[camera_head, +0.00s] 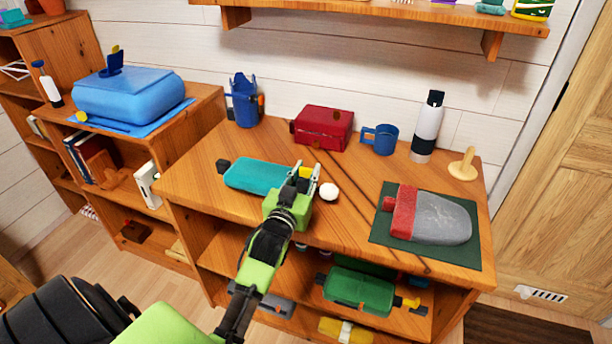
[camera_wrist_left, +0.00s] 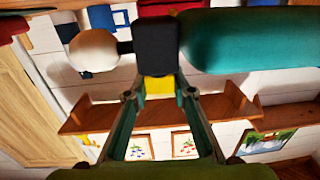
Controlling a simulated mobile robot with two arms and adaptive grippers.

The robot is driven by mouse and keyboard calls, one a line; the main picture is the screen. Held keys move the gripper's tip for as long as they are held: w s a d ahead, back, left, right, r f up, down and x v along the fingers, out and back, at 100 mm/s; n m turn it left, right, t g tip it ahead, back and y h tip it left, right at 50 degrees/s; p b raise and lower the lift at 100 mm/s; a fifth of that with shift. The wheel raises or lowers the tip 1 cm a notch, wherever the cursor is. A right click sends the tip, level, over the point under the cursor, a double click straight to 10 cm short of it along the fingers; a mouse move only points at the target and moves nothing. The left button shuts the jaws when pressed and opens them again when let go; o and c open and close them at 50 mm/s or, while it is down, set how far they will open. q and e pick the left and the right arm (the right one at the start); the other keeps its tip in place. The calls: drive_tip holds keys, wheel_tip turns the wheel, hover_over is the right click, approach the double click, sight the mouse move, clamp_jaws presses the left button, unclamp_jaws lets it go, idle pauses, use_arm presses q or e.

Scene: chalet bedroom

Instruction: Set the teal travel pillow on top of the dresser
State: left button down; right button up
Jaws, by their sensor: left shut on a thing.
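The teal travel pillow (camera_head: 262,177) is a long teal roll with a black piece at its left end. It lies level at the front left of the wooden dresser top (camera_head: 190,182); I cannot tell whether it rests on the wood or hangs just above it. My left gripper (camera_head: 304,178) is at its right end, shut on its black and yellow end piece. In the left wrist view, the pillow (camera_wrist_left: 250,42) extends right from a black block, with a yellow part between the fingertips (camera_wrist_left: 159,92). The fingers hide part of that end. My right gripper is not in view.
A white ball (camera_head: 329,191) is close right of the left gripper. A red box (camera_head: 323,128), blue mug (camera_head: 381,139), blue holder (camera_head: 244,104) and white bottle (camera_head: 427,128) stand along the back. A grey and red item (camera_head: 432,217) lies on a green mat (camera_head: 384,234) at right.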

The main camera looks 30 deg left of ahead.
use_arm(q)
drive_tip(key=shift+f, duration=0.55)
drive_tip(key=shift+f, duration=0.6)
drive_tip(key=c, duration=1.7)
unclamp_jaws()
